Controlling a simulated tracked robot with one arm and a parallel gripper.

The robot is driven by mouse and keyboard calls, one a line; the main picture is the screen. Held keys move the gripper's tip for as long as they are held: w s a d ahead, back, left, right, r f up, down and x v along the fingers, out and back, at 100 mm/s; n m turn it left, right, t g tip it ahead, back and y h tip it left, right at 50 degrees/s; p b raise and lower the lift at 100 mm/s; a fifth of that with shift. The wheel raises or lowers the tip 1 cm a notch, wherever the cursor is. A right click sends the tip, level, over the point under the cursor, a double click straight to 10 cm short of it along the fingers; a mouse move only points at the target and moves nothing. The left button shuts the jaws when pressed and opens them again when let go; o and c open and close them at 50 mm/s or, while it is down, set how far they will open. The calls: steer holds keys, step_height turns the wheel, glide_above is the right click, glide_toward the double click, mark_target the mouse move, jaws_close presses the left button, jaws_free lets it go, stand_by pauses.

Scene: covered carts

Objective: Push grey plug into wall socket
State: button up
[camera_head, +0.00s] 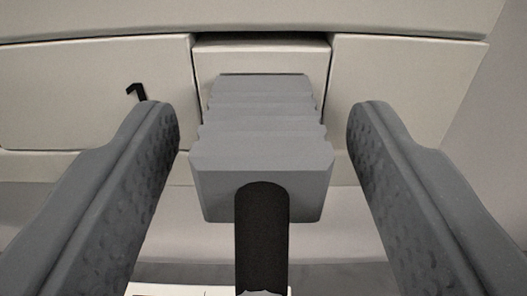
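The grey plug (262,149) is in the middle of the view, ridged on top, with a thick black cable (261,238) coming from its near end. Its far end meets a pale raised box on the wall, which looks like the wall socket (261,60). How deep the plug sits in it is hidden. My gripper (263,130) is open, with one grey finger on each side of the plug. A gap shows between the plug and each finger, so neither finger appears to touch it.
Pale wall panels (395,85) flank the socket on both sides. A small black hook-shaped piece (137,92) is on the left panel, near the left fingertip. A pale ledge (335,225) runs below.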

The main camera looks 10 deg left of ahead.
steer(key=v, duration=1.3)
steer(key=shift+s+d, duration=0.2)
steer(key=shift+s, duration=0.15)
steer(key=w+d+r+g, duration=0.15)
steer(key=d+r, duration=0.25)
steer(key=r, duration=0.4)
steer(key=w+d+r+m+y, duration=0.1)
steer(key=w+d+r, duration=0.25)
steer(key=r, duration=0.45)
steer(key=w+d+r+g, duration=0.1)
steer(key=w+d+r, duration=0.1)
steer(key=d+r, duration=0.45)
steer(key=s+d+r+h, duration=0.1)
steer(key=s+d+r, duration=0.2)
steer(key=d+r, duration=0.3)
steer(key=s+d+r+m+h, duration=0.1)
steer(key=s+d+r, duration=0.3)
steer(key=d, duration=0.4)
steer(key=s+d+r+h, duration=0.3)
steer(key=s+d+r, duration=0.1)
steer(key=d+r, duration=0.3)
steer(key=shift+d+r+m, duration=0.2)
steer(key=shift+r+m, duration=0.1)
steer(key=shift+r, duration=0.1)
